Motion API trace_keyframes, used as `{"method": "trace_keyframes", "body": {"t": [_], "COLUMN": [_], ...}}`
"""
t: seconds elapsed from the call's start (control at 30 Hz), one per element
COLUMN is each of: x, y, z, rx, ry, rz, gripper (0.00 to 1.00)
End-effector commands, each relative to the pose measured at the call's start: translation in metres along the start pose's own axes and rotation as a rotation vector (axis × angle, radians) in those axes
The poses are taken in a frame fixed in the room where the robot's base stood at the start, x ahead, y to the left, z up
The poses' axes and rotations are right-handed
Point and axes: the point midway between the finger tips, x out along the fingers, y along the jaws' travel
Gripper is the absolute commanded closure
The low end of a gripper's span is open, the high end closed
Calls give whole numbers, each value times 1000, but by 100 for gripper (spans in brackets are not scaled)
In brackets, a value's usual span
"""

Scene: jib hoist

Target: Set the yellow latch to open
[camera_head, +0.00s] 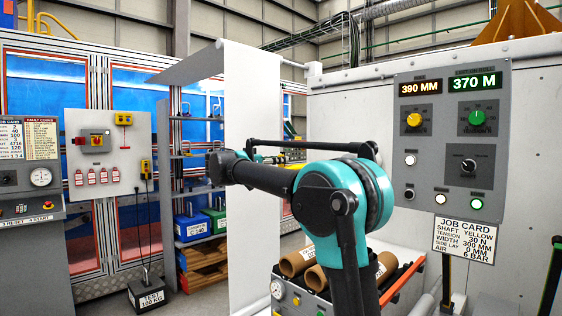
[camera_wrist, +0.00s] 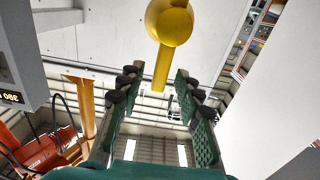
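A yellow ball-ended lever (camera_wrist: 169,24), which looks like the yellow latch, shows at the top middle of the wrist view. Its stem runs down from the ball towards the gap between my fingertips. My gripper (camera_wrist: 156,80) is open, with one green, dark-padded finger on each side of the stem and visible space on both sides. I cannot tell whether the stem is between the fingers or beyond them. In the head view my arm hides most of my gripper, and the latch cannot be made out clearly there.
A grey control panel (camera_head: 450,146) with knobs and lit displays is at the right, above a job card (camera_head: 464,239). A 100 kg test weight (camera_head: 150,297) stands on the left floor.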

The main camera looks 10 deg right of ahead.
Motion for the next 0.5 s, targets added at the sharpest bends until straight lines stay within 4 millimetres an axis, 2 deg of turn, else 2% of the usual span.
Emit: {"method": "trace_keyframes", "body": {"t": [0.2,0.5], "x": [18,20], "y": [0,0], "z": [0,0], "rx": [0,0], "ry": [0,0], "rz": [1,0], "gripper": [66,66]}}
